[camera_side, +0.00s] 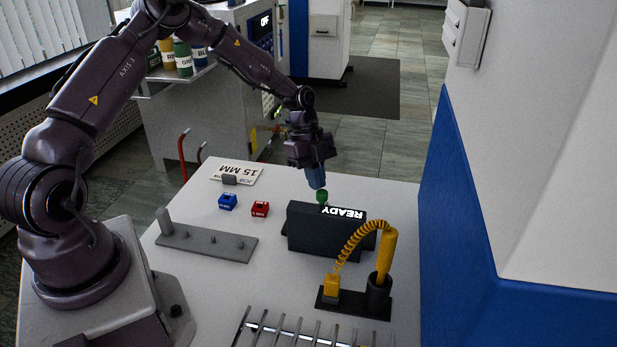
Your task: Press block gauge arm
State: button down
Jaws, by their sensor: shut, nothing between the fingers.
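My gripper (317,180) is shut and points down, just behind the dark press box. Its tip is close to a small green knob or button (322,197); I cannot tell whether they touch. The black box (330,232) shows a lit "READY" label (344,212) on its top, upside down in this view. A blue block (228,202) and a red block (260,209) with markings sit apart on the table to the left. A grey fixture plate with pegs and an upright post (208,240) lies in front of them. A sign (236,173) reading "15 MM" stands at the back left.
A yellow handle with a coiled cord (385,255) stands in a black holder at the front right. A rack of metal rods (310,335) lies at the front edge. A blue and white wall (455,220) borders the table's right side.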

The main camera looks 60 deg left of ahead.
jog(key=shift+w+d+m+g, duration=0.25)
jog(key=shift+d+m+g, duration=0.15)
jog(key=shift+m, duration=0.5)
jog(key=shift+w+d+m+g, duration=0.3)
jog(key=shift+d+m, duration=0.2)
jog(key=shift+m, duration=0.4)
jog(key=w+a+r, duration=0.1)
jog(key=a+r, duration=0.6)
jog(key=r, duration=0.2)
jog(key=shift+w+a+r, duration=0.15)
jog(key=shift+a+r, duration=0.05)
jog(key=shift+r, duration=0.1)
